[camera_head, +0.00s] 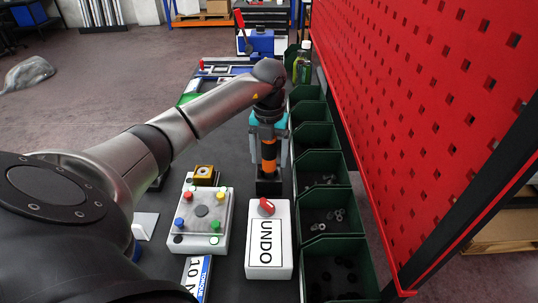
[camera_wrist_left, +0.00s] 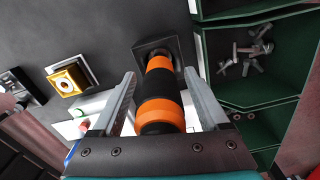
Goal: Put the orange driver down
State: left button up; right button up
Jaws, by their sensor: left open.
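The orange driver (camera_head: 268,152), with black bands, stands upright with its lower end at a black square block (camera_head: 269,187) on the table. In the left wrist view the driver (camera_wrist_left: 159,92) lies between the fingers, and the block (camera_wrist_left: 143,48) shows behind it. My left gripper (camera_wrist_left: 160,78) is open around the driver, with visible gaps on both sides of the handle. In the head view its teal body and grey fingers (camera_head: 271,145) hang over the driver from above. How far the driver sits in the block is hidden. My right gripper is not in view.
A white UNDO box with a red knob (camera_head: 270,252) stands just in front of the block. A button panel (camera_head: 190,225) and a yellow-black square part (camera_head: 204,174) are at left. Green bins (camera_head: 322,215) with small parts line the right, beside a red perforated panel (camera_head: 440,90).

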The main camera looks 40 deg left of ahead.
pick_arm(q)
notch_tip(320, 180, up, 12)
jog(key=shift+r+p, duration=0.15)
jog(key=shift+p, duration=0.3)
